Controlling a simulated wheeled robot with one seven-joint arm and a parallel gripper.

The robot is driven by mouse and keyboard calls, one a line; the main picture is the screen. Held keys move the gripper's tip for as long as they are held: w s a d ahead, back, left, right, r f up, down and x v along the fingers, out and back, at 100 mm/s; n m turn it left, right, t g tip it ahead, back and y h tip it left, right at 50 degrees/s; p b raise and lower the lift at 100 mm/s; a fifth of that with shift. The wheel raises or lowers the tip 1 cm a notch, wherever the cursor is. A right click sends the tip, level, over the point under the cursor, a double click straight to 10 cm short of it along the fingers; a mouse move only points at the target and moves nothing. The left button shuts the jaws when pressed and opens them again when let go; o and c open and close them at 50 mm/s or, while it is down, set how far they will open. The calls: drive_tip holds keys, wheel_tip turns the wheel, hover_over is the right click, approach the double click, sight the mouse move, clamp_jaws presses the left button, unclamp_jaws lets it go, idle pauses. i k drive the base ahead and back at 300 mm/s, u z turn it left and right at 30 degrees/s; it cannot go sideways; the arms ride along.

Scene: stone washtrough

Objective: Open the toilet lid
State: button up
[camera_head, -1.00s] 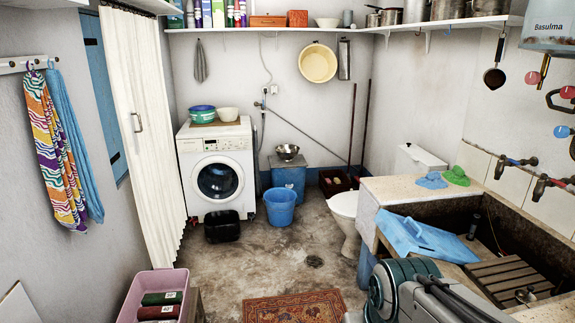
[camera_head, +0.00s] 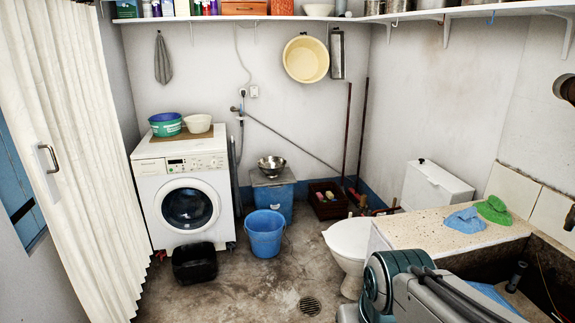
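The white toilet (camera_head: 348,244) stands on the floor right of the middle, behind the near end of the stone counter. Its lid (camera_head: 350,232) looks down, lying flat over the bowl. The white cistern (camera_head: 434,190) rises behind it to the right, against the wall. The counter hides part of the toilet's right side. My arm (camera_head: 400,290) shows at the bottom right, in front of the counter. My gripper is not in view.
The stone counter (camera_head: 440,231) with a blue and a green cloth borders the toilet on the right. A blue bucket (camera_head: 264,236), a black basin (camera_head: 194,265) and a washing machine (camera_head: 185,190) stand to the left. The floor (camera_head: 265,292) before the toilet is clear.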

sight(349, 238)
drive_tip(key=z, duration=0.15)
drive_tip(key=i, duration=2.35)
drive_tip(key=z, duration=0.15)
